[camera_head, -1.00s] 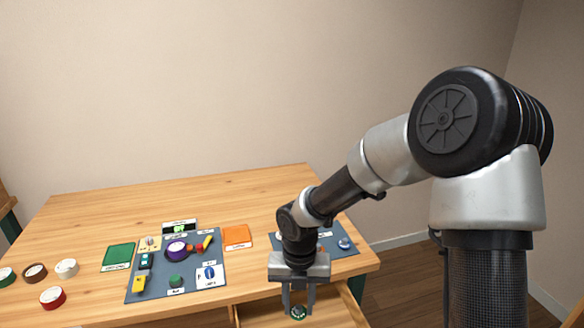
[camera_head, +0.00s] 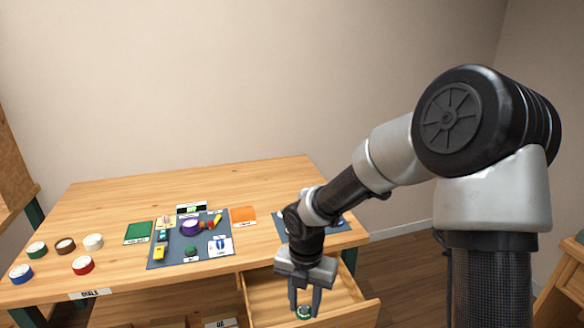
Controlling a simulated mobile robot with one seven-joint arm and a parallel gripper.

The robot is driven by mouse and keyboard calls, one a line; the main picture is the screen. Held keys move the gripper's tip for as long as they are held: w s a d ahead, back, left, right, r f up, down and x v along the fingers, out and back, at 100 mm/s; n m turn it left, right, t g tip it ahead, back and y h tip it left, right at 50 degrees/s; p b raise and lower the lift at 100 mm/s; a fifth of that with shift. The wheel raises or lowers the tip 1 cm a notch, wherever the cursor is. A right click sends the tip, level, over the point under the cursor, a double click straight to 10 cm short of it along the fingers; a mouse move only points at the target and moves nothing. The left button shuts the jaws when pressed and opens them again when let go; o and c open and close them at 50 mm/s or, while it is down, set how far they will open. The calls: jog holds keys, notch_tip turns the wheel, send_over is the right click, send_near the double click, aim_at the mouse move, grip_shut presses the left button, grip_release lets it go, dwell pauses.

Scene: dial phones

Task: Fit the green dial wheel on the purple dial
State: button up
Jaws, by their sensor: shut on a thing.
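The green dial wheel (camera_head: 304,313) is a small round piece with a pale middle, low between my gripper's fingers. My gripper (camera_head: 304,308) points down over the open drawer (camera_head: 262,297) at the table's front right and is shut on the wheel. The fingers hide part of the wheel; its height above the drawer floor is hard to tell. The purple dial (camera_head: 190,228) sits on the grey-blue panel (camera_head: 172,255) in the middle of the table, well to the left of my gripper and farther back.
Green (camera_head: 37,249), brown (camera_head: 65,246), white (camera_head: 93,242), red (camera_head: 83,265) and blue (camera_head: 21,273) round dials stand at the table's left. Small controls crowd the panel. Green (camera_head: 139,232) and orange (camera_head: 243,215) mats flank it. My arm partly hides a second panel (camera_head: 335,223).

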jog(key=d+r+m+p, duration=0.5)
jog(key=r+m, duration=0.2)
jog(key=m, duration=0.9)
jog(key=d+r+m+p, duration=0.6)
jog(key=r+m, duration=0.1)
jog(key=m, duration=0.8)
jog(key=shift+m, duration=0.4)
jog(key=shift+w, duration=0.15)
